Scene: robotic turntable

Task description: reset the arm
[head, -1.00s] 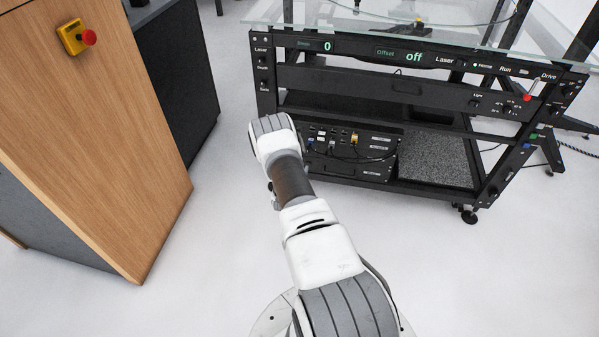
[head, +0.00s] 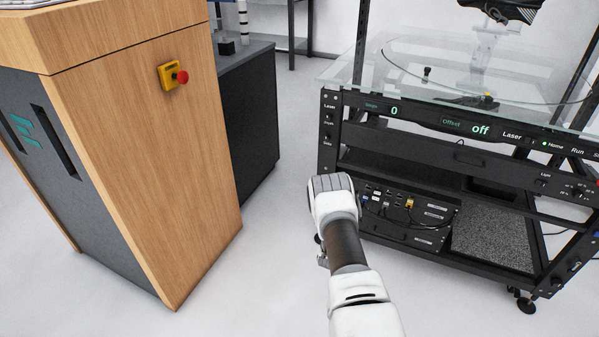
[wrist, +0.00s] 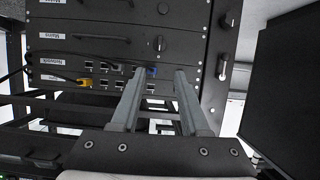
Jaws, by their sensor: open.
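My arm (head: 349,248) reaches out from the bottom of the head view toward the lower front of the black turntable rack (head: 400,143). My gripper is hidden in the head view, behind the end of the arm. In the wrist view my gripper (wrist: 158,72) shows two grey parallel fingers, spread apart with nothing between them. Beyond the fingertips is a black rack panel (wrist: 120,50) with ports, white labels and a yellow plug (wrist: 84,82). I cannot tell exactly how far the fingertips are from the panel.
A wood-sided cabinet (head: 140,140) with a red stop button (head: 182,77) stands at the left, a dark cabinet (head: 245,135) behind it. A glass top (head: 370,72) covers the rack. Pale floor (head: 260,270) lies clear between cabinet and rack.

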